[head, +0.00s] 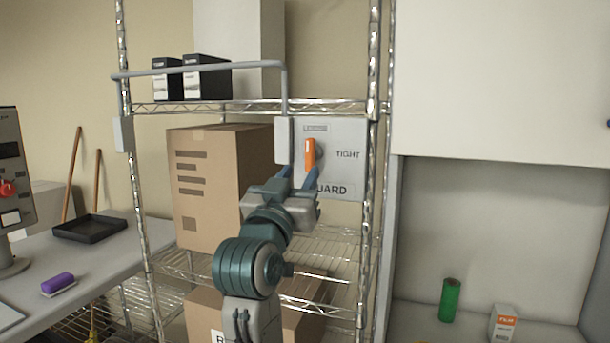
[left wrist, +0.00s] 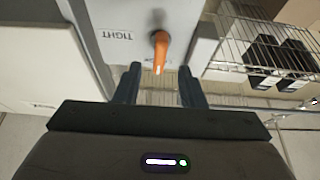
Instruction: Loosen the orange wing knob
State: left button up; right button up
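The orange wing knob (head: 310,154) stands roughly upright on a grey guard plate (head: 345,178) fixed to the wire rack. The plate has a "TIGHT" label to the right of the knob and a smaller label above it, too small to read surely. My left gripper (head: 300,176) is just below the knob in the head view, its two blue fingers apart and pointing at the plate. In the left wrist view the knob (left wrist: 160,52) shows beyond and between the open fingertips (left wrist: 159,72), with nothing between them. My right gripper is not in view.
A grey bar (head: 200,71) runs across the rack front and bends down beside the plate. A cardboard box (head: 210,190) stands left of my arm on the shelf. A table with a black tray (head: 90,228) is at left; a white cabinet (head: 500,80) is at right.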

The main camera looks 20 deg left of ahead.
pick_arm(q)
jog(key=b+v, duration=0.1)
jog(key=v, duration=0.4)
jog(key=shift+s, duration=0.1)
